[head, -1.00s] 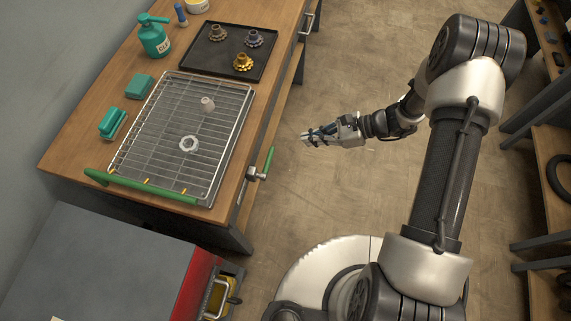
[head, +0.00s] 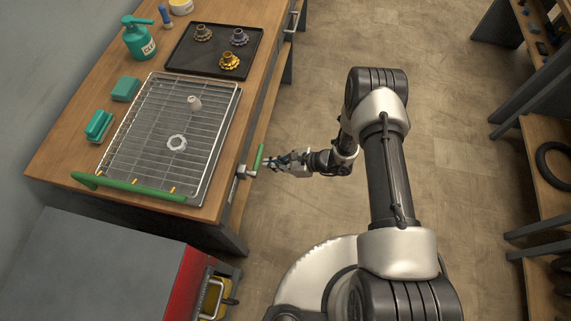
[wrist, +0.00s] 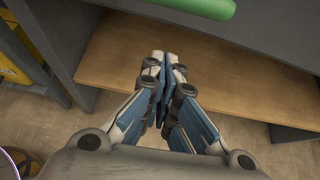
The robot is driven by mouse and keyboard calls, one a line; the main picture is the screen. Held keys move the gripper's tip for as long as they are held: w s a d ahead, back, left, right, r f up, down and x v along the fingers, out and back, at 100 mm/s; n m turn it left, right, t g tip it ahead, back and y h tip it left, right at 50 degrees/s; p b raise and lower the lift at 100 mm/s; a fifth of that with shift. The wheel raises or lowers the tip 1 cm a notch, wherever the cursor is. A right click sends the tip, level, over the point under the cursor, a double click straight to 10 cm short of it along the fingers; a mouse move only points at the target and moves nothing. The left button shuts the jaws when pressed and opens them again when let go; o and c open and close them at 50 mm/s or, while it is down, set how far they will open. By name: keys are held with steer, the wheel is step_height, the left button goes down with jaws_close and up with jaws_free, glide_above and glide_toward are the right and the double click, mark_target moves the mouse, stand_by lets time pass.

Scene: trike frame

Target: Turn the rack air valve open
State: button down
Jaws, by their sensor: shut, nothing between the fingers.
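The rack air valve has a green lever handle (head: 259,158) on a metal body (head: 244,171) at the bench's front edge, beside the wire rack. In the head view the lever points away from the robot, roughly along the bench edge. My gripper (head: 273,161) is just right of the lever, with its fingertips close to it; I cannot tell whether they touch. In the wrist view the fingers (wrist: 167,62) are shut together and empty. The green lever (wrist: 195,6) crosses the top of that view, beyond the fingertips.
A black tray (head: 185,60) with cogs lies behind. A red-fronted cabinet (head: 185,285) stands near left. The floor right of the bench is clear.

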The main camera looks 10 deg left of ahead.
mark_target(258, 160)
steer(key=shift+a+r, duration=0.2)
steer(key=shift+r, duration=1.85)
steer(key=shift+d+r, duration=0.1)
steer(key=shift+r, duration=0.05)
steer(key=shift+r, duration=0.1)
